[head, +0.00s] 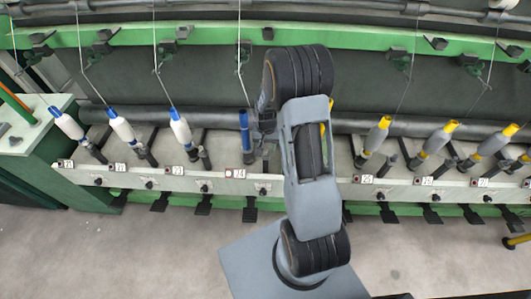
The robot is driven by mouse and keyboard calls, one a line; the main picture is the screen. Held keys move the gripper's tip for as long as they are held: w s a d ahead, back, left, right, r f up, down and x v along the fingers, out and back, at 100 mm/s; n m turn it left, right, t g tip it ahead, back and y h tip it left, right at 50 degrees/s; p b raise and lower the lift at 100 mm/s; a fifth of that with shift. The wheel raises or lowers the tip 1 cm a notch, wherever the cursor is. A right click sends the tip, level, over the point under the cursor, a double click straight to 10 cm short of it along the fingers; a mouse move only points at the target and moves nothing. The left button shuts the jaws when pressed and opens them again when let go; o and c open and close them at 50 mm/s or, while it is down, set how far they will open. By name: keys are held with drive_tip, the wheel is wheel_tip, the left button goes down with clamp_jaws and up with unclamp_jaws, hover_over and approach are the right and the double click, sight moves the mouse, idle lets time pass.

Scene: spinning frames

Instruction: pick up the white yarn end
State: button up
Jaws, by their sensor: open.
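A thin white yarn end (240,84) hangs from the upper green rail, in front of the dark panel, left of my arm. Its lower tip ends just above a bare blue tube (244,132) at the spindle row, near a label that seems to read 14. My gripper (258,121) is dark and small in the head view, right beside the blue tube and a little below and right of the yarn's tip. It is open, and no yarn shows between its fingers. My arm hides the spindles just to the right.
A green rail (190,39) with dark brackets crosses above.

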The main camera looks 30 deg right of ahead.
sight(266, 149)
drive_tip(key=shift+w+f, duration=0.1)
drive_tip(key=shift+f, duration=2.05)
drive_tip(key=shift+c, duration=0.4)
drive_tip(key=c, duration=0.7)
